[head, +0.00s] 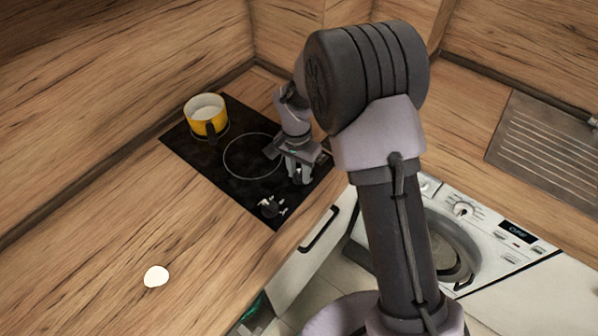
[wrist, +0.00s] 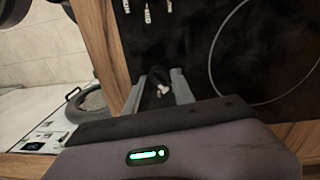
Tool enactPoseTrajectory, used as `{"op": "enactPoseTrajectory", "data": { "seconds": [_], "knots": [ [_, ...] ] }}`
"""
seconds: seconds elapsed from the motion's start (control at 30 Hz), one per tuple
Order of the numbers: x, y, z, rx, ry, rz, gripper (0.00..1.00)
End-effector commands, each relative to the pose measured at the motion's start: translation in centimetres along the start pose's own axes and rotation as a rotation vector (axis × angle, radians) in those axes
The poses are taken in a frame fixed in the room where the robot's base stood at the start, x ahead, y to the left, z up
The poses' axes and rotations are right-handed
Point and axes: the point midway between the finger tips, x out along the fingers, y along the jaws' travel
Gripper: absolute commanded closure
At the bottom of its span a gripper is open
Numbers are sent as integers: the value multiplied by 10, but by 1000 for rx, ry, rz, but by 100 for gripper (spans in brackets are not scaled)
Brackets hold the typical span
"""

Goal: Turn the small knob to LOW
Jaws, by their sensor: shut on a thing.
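A small dark knob (wrist: 163,90) with a white mark on it sits between the fingers of my gripper (wrist: 159,77) in the wrist view. My gripper is shut on this knob, at the edge of the black cooktop (head: 213,166). In the head view my gripper (head: 301,174) points down at the right part of the cooktop, and its fingers hide the knob. Another dark control with white marks around it (head: 270,206) is at the cooktop's near corner. White marks also show at the top of the wrist view. I cannot read LOW or the knob's setting.
A yellow pot (head: 206,121) stands at the back left of the cooktop. A white lid-like disc (head: 156,276) lies on the wooden counter (head: 110,215). A washing machine (head: 490,245) is at the right, and a drainboard (head: 550,150) is behind it.

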Motion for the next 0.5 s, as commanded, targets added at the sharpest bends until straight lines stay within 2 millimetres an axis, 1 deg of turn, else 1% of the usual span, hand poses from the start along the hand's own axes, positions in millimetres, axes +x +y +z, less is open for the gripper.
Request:
{"op": "enactPoseTrajectory", "data": {
  "seconds": [0.33,0.37,0.4,0.47,0.5],
  "knots": [
    [-1,0,0,2,1,-1,100],
    [-1,0,0,2,1,-1,68],
    [-1,0,0,2,1,-1,60],
    [-1,0,0,2,1,-1,49],
    [0,0,0,2,1,-1,48]
  ]
}}
